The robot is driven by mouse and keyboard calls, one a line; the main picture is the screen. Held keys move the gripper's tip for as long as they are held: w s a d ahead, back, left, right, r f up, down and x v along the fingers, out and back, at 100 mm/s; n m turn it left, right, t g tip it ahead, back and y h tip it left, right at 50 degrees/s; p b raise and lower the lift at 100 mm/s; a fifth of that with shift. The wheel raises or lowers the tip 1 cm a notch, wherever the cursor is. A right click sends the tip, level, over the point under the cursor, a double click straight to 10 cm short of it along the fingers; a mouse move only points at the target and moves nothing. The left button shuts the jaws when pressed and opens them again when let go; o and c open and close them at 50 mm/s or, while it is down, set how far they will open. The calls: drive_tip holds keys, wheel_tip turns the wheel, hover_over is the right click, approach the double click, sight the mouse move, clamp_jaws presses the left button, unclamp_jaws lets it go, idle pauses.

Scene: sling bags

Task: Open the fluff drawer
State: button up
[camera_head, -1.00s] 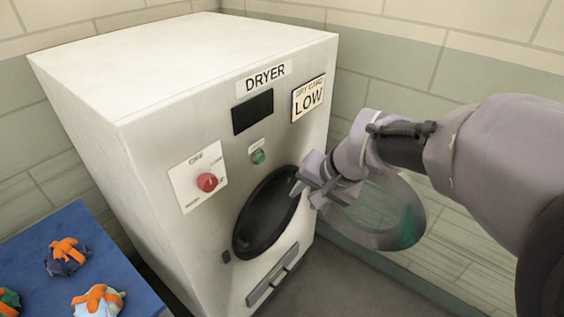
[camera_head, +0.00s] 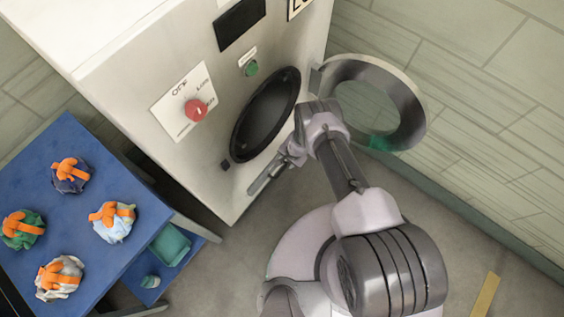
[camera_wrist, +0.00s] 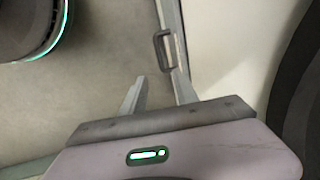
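The fluff drawer (camera_head: 266,177) is a narrow grey panel low on the white dryer's front, below the round opening. It looks shut, and my gripper partly hides it. My gripper (camera_head: 286,158) is beside the drawer, low in front of the dryer. In the wrist view, my gripper (camera_wrist: 158,88) has its two fingers apart with nothing between them. The drawer's grey handle (camera_wrist: 160,50), a small loop, stands just beyond the fingertips. I cannot tell whether either finger touches the drawer front.
The dryer's round door (camera_head: 405,125) stands open above and right of my gripper, close to the wall. The round opening (camera_head: 268,110) is dark. A blue table (camera_head: 100,190) with several orange-strapped bags is at the left. Grey floor lies in front.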

sight(282, 171)
drive_tip(key=f+b, duration=0.4)
drive_tip(key=f, duration=0.1)
drive_tip(key=w+a+f+b, duration=0.1)
drive_tip(key=f+b, duration=0.4)
drive_tip(key=a+f+b, duration=0.1)
drive_tip(key=f+b, duration=0.4)
drive_tip(key=shift+w+a+f, duration=0.1)
drive_tip(key=shift+w+a, duration=0.05)
drive_tip(key=shift+w, duration=0.2)
clamp_jaws()
idle(0.4)
